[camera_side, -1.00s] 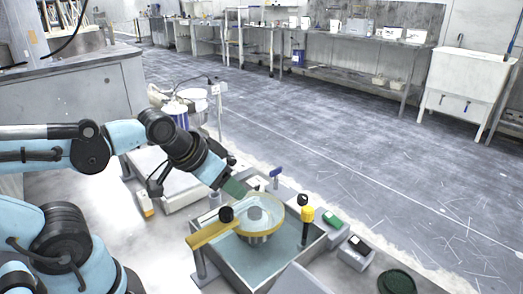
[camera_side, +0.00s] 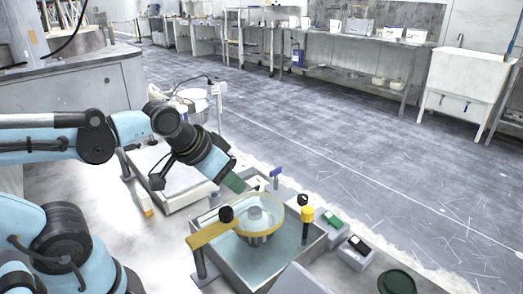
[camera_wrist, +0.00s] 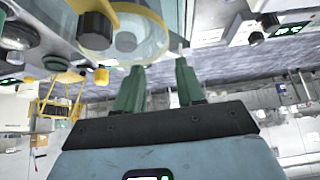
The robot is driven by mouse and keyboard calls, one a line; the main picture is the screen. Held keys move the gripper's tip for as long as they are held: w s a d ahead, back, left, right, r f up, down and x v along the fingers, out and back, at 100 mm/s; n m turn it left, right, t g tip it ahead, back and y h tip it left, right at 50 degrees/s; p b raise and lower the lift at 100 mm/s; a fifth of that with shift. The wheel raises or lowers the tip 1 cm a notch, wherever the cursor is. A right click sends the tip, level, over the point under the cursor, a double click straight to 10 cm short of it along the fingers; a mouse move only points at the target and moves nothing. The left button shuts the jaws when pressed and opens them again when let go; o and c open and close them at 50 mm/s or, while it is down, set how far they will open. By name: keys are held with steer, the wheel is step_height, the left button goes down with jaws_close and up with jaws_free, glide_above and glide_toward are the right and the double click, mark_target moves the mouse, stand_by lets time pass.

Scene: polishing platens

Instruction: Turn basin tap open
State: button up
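A tap with a blue handle (camera_side: 276,172) stands at the back edge of the grey basin (camera_side: 318,243) in the side view. Whether it is open or closed cannot be told. The basin holds pale water and a round platen with a yellow rim (camera_side: 240,228); the yellow-rimmed platen also shows in the wrist view (camera_wrist: 150,48). My gripper (camera_side: 240,186) hangs just left of the tap, apart from it, tilted downward. In the wrist view my gripper's two green fingers (camera_wrist: 160,72) are spread with an empty gap. I cannot clearly make out the tap there.
A yellow arm with a black knob (camera_side: 226,214) crosses the basin's left side. Small grey boxes (camera_side: 356,254) and a dark green round lid (camera_side: 397,283) lie to the right.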

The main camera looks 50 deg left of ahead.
steer(key=w+a+r+g, duration=0.1)
steer(key=w+r+g, duration=0.2)
steer(key=w+r, duration=0.4)
steer(key=g, duration=0.4)
glide_above(276, 169)
steer(key=f, duration=0.1)
step_height(276, 169, down, 12)
steer(key=shift+d, duration=0.1)
jaws_close()
